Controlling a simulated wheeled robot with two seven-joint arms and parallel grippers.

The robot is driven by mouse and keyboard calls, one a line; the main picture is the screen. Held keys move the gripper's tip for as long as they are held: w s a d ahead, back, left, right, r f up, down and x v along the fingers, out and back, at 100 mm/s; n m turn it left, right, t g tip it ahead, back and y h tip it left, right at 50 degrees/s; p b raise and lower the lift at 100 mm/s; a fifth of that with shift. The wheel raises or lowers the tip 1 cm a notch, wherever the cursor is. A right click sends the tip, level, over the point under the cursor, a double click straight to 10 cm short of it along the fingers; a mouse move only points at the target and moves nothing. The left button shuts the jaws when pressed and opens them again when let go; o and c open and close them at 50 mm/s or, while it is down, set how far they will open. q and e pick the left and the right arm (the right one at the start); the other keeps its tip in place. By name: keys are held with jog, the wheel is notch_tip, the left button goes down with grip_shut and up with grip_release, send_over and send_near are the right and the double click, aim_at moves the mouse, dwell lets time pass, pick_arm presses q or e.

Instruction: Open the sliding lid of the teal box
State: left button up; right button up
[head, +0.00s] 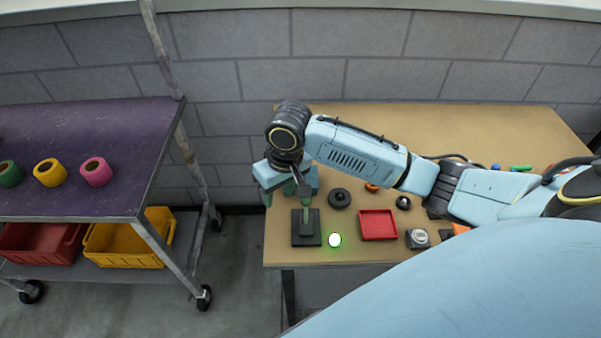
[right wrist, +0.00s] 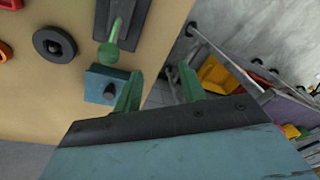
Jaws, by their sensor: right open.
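The teal box (right wrist: 101,88) is a small block with a dark knob on its top, near the table's left edge. In the head view the teal box (head: 313,179) is partly hidden behind my right gripper. My right gripper (head: 278,194) is over the left edge of the table, just left of the box. In the right wrist view its green fingers (right wrist: 160,82) are apart with nothing between them. One finger is close beside the box; I cannot tell if they touch. My left gripper is not in view.
A black plate with a green post (head: 306,238) stands in front of the box. A black disc (head: 339,198), a red tray (head: 378,225) and a glowing green-white button (head: 334,240) are to the right. A purple-topped cart (head: 110,140) stands at left, across a floor gap.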

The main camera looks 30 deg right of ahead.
jog(key=w+d+r+m+g+h, duration=0.1)
jog(key=w+d+r+m, duration=0.35)
jog(key=d+r, duration=0.45)
jog(key=shift+n, duration=0.45)
jog(key=f, duration=0.4)
jog(key=f+b, duration=0.1)
jog(key=f, duration=0.4)
jog(key=f+b, duration=0.1)
jog(key=f, duration=0.3)
jog(key=shift+w+f, duration=0.25)
jog(key=shift+w, duration=0.05)
jog(key=shift+c, duration=0.3)
grip_shut()
